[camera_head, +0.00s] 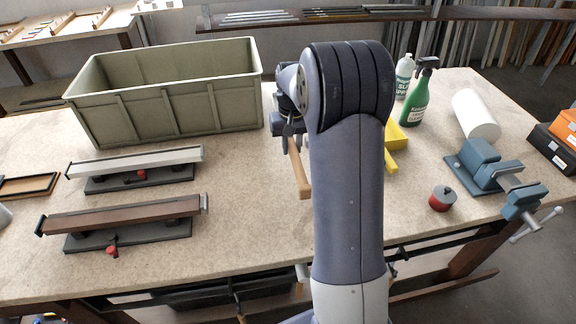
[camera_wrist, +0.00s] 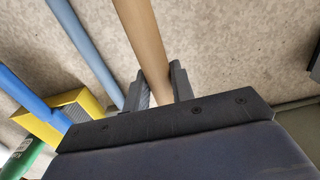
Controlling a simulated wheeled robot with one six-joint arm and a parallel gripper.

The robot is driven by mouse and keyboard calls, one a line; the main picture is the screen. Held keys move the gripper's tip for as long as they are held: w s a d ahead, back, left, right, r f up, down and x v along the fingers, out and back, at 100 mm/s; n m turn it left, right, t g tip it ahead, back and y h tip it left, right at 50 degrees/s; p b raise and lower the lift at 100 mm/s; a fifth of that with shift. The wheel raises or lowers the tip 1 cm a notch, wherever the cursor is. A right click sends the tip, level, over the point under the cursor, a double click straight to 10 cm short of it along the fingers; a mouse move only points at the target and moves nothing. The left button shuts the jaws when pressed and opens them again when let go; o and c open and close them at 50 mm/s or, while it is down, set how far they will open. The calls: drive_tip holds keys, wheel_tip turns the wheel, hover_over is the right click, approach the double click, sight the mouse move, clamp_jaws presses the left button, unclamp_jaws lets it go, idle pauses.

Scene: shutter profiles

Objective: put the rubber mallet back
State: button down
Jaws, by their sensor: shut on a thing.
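The rubber mallet shows only as a pale wooden handle (camera_head: 298,170) hanging below my gripper (camera_head: 290,122) in the head view, over the middle of the workbench. In the wrist view the handle (camera_wrist: 142,35) runs between the two grey fingers of my gripper (camera_wrist: 158,82), which are shut on it. The mallet's head cannot be seen in either view. A yellow holder or tray (camera_head: 397,137) stands right of my arm, partly hidden by it; it also shows at the left of the wrist view (camera_wrist: 75,108).
A green crate (camera_head: 165,100) stands at the back left of the workbench (camera_head: 250,215). Two profiles on dark stands (camera_head: 135,162) lie in front of it. Spray bottles (camera_head: 417,98), a paper roll (camera_head: 475,114), a red-grey tin (camera_head: 442,198) and a vise (camera_head: 482,165) are right. Bare bench lies left of my arm.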

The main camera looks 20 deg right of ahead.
sight(292, 144)
wheel_tip(292, 144, down, 8)
drive_tip(key=shift+f+p, duration=0.15)
drive_tip(key=shift+p, duration=0.35)
drive_tip(key=c, duration=1.7)
unclamp_jaws()
drive_tip(key=shift+f, duration=0.25)
drive_tip(key=o, duration=0.5)
drive_tip(key=shift+s+r, duration=0.1)
wheel_tip(292, 144, up, 12)
drive_tip(key=shift+r+b, duration=0.1)
drive_tip(key=shift+b, duration=0.7)
